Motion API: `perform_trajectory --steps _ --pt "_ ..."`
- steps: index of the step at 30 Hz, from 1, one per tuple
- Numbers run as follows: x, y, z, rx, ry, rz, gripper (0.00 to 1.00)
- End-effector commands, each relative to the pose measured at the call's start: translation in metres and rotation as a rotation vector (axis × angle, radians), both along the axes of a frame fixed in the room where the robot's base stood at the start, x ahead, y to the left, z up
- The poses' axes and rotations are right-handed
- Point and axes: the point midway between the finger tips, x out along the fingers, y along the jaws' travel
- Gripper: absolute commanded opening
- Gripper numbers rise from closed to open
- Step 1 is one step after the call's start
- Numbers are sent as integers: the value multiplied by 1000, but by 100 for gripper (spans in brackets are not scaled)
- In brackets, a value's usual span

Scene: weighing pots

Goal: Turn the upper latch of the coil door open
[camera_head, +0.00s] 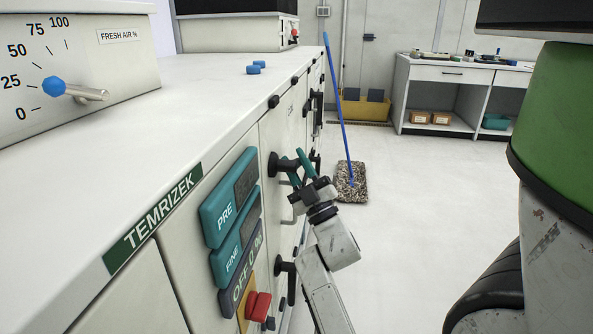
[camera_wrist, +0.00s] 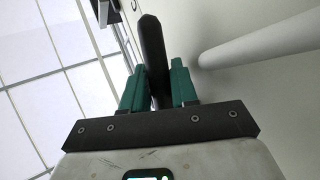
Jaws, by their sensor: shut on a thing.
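The upper latch (camera_head: 279,164) is a black handle on the white cabinet side, high on the door panel (camera_head: 284,135) just beyond the PRE and FINE displays. In the head view its handle points out toward my gripper (camera_head: 298,165). My gripper's teal fingers are on either side of it. In the wrist view the black latch handle (camera_wrist: 152,50) stands between the two teal fingers (camera_wrist: 155,88), which are shut on it. The part of the handle between the fingers is partly hidden. A second black latch (camera_head: 287,268) sits lower on the same side.
A pale bar (camera_wrist: 260,37) runs close to the right finger in the wrist view. The PRE display (camera_head: 222,212) and a red button (camera_head: 258,305) are on the near cabinet face. A mop (camera_head: 349,180) stands beyond. The floor (camera_head: 430,230) to the right is clear.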

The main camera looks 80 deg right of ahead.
Motion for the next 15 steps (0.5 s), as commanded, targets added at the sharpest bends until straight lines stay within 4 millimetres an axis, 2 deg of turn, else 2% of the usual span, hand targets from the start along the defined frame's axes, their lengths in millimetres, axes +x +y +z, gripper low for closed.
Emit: perform_trajectory --steps 15 --pt "1 0 3 -48 -3 2 0"
